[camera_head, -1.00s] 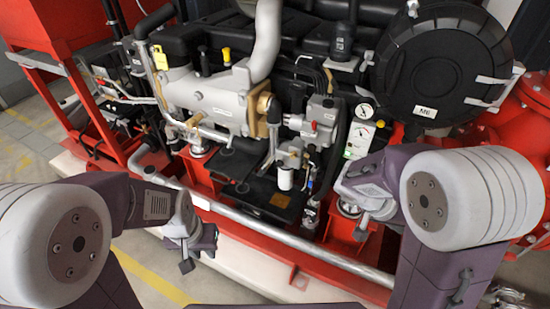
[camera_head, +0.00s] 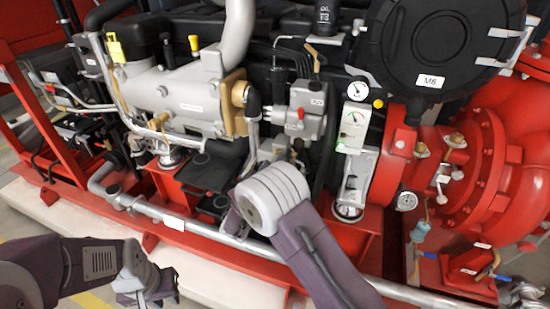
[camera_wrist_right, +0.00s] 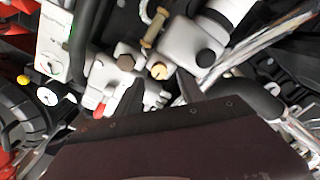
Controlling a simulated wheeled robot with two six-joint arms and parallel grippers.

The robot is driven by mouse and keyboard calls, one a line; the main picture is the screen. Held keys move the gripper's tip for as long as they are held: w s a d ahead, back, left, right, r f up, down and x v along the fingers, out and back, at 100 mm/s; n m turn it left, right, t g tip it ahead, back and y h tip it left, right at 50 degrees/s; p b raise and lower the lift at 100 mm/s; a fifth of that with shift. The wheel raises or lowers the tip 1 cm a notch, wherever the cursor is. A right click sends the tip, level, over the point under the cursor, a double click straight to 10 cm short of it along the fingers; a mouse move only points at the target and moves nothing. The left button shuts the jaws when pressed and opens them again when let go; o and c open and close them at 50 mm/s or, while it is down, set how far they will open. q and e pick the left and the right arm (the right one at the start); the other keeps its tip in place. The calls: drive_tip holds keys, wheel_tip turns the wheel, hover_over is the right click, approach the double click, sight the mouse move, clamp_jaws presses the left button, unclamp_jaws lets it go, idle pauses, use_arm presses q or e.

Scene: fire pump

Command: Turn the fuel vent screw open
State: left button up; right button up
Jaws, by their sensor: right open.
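In the right wrist view a small round brass-coloured screw head (camera_wrist_right: 159,71) sits on a light grey housing; it appears to be the fuel vent screw. My right gripper (camera_wrist_right: 160,92) is open, its two dark fingers apart on either side of the line to the screw. The screw shows just beyond the fingertips, with nothing between the fingers; contact cannot be told.
A grey metal rail (camera_head: 205,229) runs along the engine's front. A grey box with a red part (camera_head: 308,112) and a gauge panel (camera_head: 354,125) stand near my right arm.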

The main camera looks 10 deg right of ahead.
drive_tip(key=shift+x, duration=1.95)
clamp_jaws()
drive_tip(key=shift+s+f+n+b, duration=0.15)
drive_tip(key=shift+n+b, duration=0.7)
drive_tip(key=shift+n, duration=5.1)
drive_tip(key=shift+w+f+n+b, duration=0.1)
drive_tip(key=shift+n+b, duration=0.75)
drive_tip(key=shift+n, duration=5.1)
